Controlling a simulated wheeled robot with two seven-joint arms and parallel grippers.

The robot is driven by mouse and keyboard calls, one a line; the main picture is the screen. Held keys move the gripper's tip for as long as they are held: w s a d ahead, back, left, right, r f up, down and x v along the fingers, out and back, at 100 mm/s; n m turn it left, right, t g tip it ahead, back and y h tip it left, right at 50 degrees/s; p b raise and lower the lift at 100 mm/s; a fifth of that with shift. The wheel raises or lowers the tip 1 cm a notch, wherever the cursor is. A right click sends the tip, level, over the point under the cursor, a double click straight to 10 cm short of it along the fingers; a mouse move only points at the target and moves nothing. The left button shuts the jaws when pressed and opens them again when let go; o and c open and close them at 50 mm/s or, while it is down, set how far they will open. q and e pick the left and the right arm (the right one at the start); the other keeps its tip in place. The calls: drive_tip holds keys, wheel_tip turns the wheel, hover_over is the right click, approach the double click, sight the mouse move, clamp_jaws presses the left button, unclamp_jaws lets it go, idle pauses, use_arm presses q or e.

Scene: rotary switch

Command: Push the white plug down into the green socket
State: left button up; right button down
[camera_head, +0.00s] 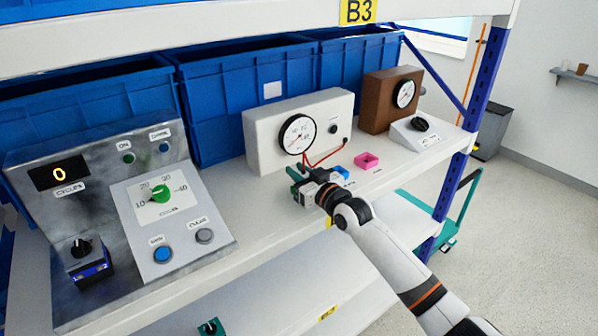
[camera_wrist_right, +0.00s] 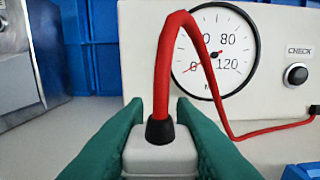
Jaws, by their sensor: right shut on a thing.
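The white plug (camera_wrist_right: 160,158) with a black collar and a red cable (camera_wrist_right: 163,70) sits between the green fingers of my right gripper (camera_wrist_right: 158,120) in the right wrist view. My right gripper (camera_head: 300,178) is shut on it, low over the shelf in front of the cream gauge box. I cannot make out the green socket apart from the green fingers; the gripper and plug may hide it. A blue socket (camera_head: 340,171) and a pink socket (camera_head: 367,161) stand to the right. Teal tips, apparently my left gripper (camera_head: 210,327), show at the bottom edge; their opening is unclear.
The cream gauge box (camera_head: 262,154) stands close behind the gripper. A metal control panel (camera_head: 112,170) fills the left. Blue bins (camera_head: 222,105) line the back. A brown gauge box (camera_head: 377,96) and a small white switch box (camera_head: 405,143) stand at the right.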

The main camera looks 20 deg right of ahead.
drive_tip(key=shift+f, duration=0.4)
drive_tip(key=c, duration=1.1)
unclamp_jaws()
drive_tip(key=b+v, duration=0.2)
drive_tip(key=v, duration=1)
drive_tip(key=shift+r, duration=0.1)
drive_tip(key=shift+s, duration=0.1)
